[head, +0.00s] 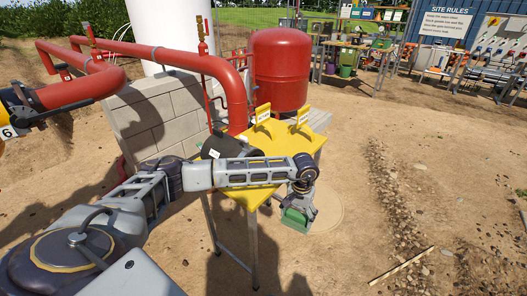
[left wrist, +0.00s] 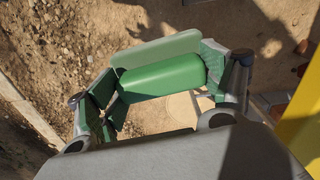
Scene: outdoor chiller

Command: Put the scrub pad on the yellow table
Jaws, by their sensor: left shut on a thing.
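The scrub pad (left wrist: 163,77) is a green block with a paler green layer along one side. My left gripper (head: 298,212) is shut on it, with a finger at each end of the pad in the left wrist view. In the head view the pad (head: 294,219) shows as a green patch under the gripper, beyond the right side of the yellow table (head: 284,143) and apart from its top. My left forearm crosses over the table and hides part of its top. The table's yellow also shows at the right edge of the left wrist view (left wrist: 299,122). My right gripper is out of view.
Two yellow pieces with white labels (head: 262,115) (head: 302,117) stand along the table's back. A dark grey object (head: 222,147) is at its back left. Red pipes (head: 205,62), a block wall (head: 160,118) and a red tank (head: 281,70) stand behind. Open dirt lies to the right.

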